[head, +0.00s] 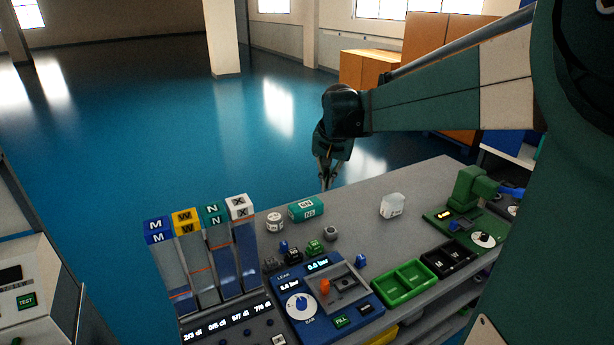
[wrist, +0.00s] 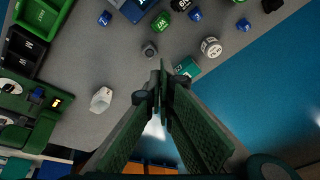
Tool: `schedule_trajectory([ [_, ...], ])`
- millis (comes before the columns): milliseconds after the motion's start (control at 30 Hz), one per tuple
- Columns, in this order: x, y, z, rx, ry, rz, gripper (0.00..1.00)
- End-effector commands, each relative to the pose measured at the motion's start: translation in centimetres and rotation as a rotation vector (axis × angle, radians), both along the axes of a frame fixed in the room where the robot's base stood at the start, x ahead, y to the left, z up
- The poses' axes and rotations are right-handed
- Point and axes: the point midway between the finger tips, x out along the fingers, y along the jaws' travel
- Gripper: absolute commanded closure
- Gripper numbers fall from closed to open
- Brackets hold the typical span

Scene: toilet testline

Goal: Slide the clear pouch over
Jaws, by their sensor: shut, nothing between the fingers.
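The clear pouch (head: 393,206) is a small whitish, translucent piece with a dark label, on the grey bench top right of centre. It also shows in the wrist view (wrist: 101,100), left of my fingers. My gripper (head: 326,182) points down above the bench's far edge, left of the pouch and apart from it. In the wrist view my gripper's fingers (wrist: 164,72) are together at the tips, with nothing between them.
A teal box (head: 307,209) and a white round container (head: 275,221) stand near the far edge. Several small blocks, a blue leak tester (head: 318,293), green bin (head: 405,281), black bin (head: 447,256) and green machine (head: 474,190) surround the pouch. Bare bench lies around the pouch.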

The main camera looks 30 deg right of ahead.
Motion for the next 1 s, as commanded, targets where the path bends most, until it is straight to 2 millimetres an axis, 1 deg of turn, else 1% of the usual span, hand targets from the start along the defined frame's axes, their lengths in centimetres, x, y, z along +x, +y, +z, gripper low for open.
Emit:
schedule_trajectory([
  [33, 0.7, -1.1, -0.1, 0.006, 0.006, -0.021, 1.0],
  [100, 1.5, -2.4, -0.3, 0.014, 0.015, -0.048, 1.0],
  [267, 3.3, -5.5, -1.1, 0.033, 0.036, -0.112, 1.0],
  [500, 5.6, -10.4, -2.7, 0.061, 0.064, -0.209, 1.0],
  [767, 7.6, -15.8, -4.9, 0.091, 0.098, -0.315, 1.0],
  [1000, 8.9, -21.0, -7.4, 0.119, 0.127, -0.413, 1.0],
])
